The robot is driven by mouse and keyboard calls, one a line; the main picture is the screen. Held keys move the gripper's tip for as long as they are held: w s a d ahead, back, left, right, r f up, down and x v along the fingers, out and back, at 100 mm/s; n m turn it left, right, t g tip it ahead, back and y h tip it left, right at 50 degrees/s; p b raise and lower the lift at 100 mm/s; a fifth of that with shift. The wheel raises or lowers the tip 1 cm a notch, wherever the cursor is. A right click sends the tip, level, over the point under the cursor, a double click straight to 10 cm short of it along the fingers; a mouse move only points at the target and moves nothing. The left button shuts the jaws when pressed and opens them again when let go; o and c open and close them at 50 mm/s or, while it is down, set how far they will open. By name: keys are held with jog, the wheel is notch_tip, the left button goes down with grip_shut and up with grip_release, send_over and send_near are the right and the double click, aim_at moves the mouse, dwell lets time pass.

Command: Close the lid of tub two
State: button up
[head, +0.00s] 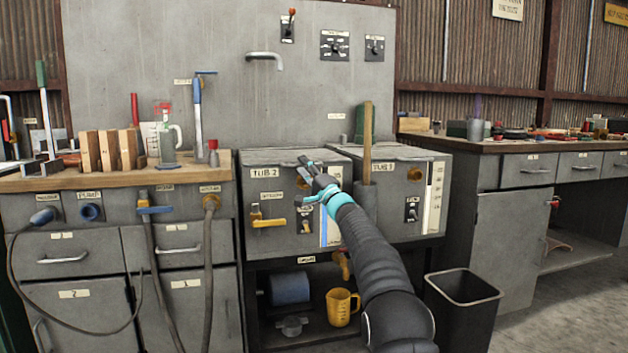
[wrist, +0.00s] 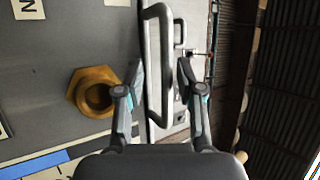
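Tub two (head: 268,185) is a grey box labelled "TUB 2" on the bench front. Its lid (head: 275,157) looks flat along the top; I cannot tell whether it is fully down. My gripper (head: 308,166) is at the tub's upper front right corner. In the wrist view my gripper (wrist: 161,72) is open, with a finger on each side of a grey bar handle (wrist: 157,30). Neither finger clearly grips the handle. A brass hex fitting (wrist: 90,92) shows on the tub's front beside the left finger. My arm hides part of the tub's right side.
A second, similar tub (head: 405,200) stands to the right, with a wooden-handled tool (head: 367,135) between them. A yellow-handled valve (head: 268,222) sticks out of tub two's front. A yellow jug (head: 341,307) sits on the shelf below. A black bin (head: 463,300) stands at right.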

jog(key=v, duration=1.1)
jog(key=shift+s+f, duration=0.25)
jog(key=shift+d, duration=0.1)
